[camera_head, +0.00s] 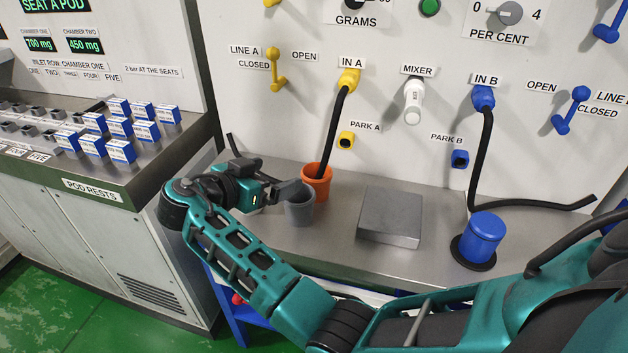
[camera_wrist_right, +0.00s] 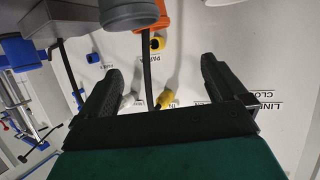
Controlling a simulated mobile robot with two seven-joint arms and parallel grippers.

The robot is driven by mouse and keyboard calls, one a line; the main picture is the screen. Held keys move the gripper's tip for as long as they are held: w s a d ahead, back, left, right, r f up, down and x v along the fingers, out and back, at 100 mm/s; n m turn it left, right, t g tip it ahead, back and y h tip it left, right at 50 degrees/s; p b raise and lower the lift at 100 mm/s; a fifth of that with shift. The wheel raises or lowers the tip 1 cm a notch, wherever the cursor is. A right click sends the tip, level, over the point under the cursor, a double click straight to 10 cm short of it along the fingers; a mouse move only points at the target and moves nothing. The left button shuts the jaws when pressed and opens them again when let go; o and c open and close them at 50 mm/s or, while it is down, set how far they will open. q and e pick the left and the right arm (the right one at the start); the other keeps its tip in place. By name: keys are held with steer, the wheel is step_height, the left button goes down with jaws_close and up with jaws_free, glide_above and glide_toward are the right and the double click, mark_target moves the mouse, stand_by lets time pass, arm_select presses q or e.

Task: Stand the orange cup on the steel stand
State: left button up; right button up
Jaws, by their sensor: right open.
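The orange cup (camera_head: 318,188) stands upright on the steel bench near the wall, and a black hose from the yellow IN A fitting runs down into it. Its edge also shows at the top of the right wrist view (camera_wrist_right: 164,10). The steel stand (camera_head: 390,217) is a low, flat grey block to the right of the cup, with nothing on it. My right gripper (camera_head: 291,190) is open, left of the orange cup and close to a grey cup (camera_head: 299,211); both its fingers show apart in the right wrist view (camera_wrist_right: 163,92). My left gripper is out of view.
The grey cup stands just in front of the orange cup; it also shows in the wrist view (camera_wrist_right: 128,14). Blue-and-white boxes (camera_head: 121,151) sit on the left counter. A second hose (camera_head: 484,150) hangs from IN B.

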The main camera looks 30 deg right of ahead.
steer(key=s, duration=0.1)
steer(key=p, duration=0.1)
glide_toward(324, 169)
steer(key=shift+g, duration=0.4)
steer(key=x, duration=0.4)
steer(key=shift+w+d+f, duration=0.1)
steer(key=shift+w+d, duration=0.15)
steer(key=shift+c, duration=0.2)
steer(key=c, duration=1.2)
